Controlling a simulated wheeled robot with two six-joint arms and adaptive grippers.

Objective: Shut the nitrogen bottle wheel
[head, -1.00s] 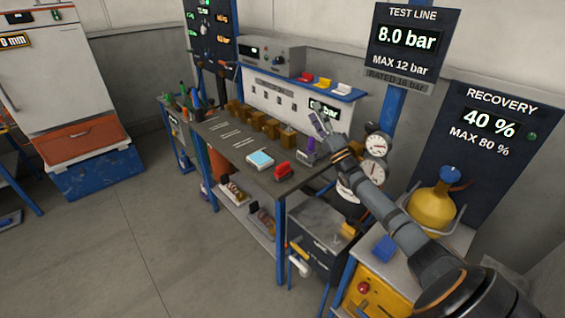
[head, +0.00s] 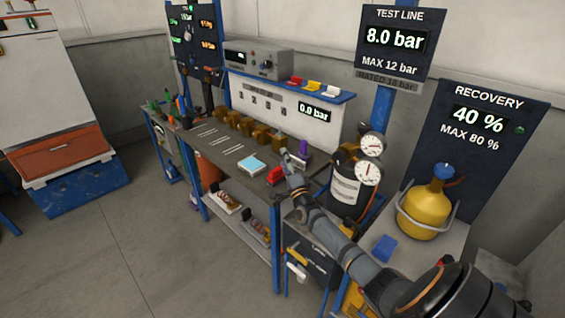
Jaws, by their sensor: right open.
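A dark bottle with a white label (head: 346,188) stands behind the right end of the workbench; it looks like the nitrogen bottle. Two round white gauges (head: 369,172) and brass-coloured fittings (head: 347,153) sit at its top. I cannot make out the wheel itself. My right gripper (head: 289,160) is open, above the bench's right end, left of the bottle and apart from it. My right forearm passes in front of the bottle's lower part. My left gripper is out of view.
A yellow recovery cylinder (head: 424,212) with a blue top stands at the right, near a blue block (head: 384,248). The workbench (head: 222,152) holds brass blocks, a red item (head: 276,175) and a light-blue pad (head: 251,165). The test line sign (head: 394,40) reads 8.0 bar. Floor at left is clear.

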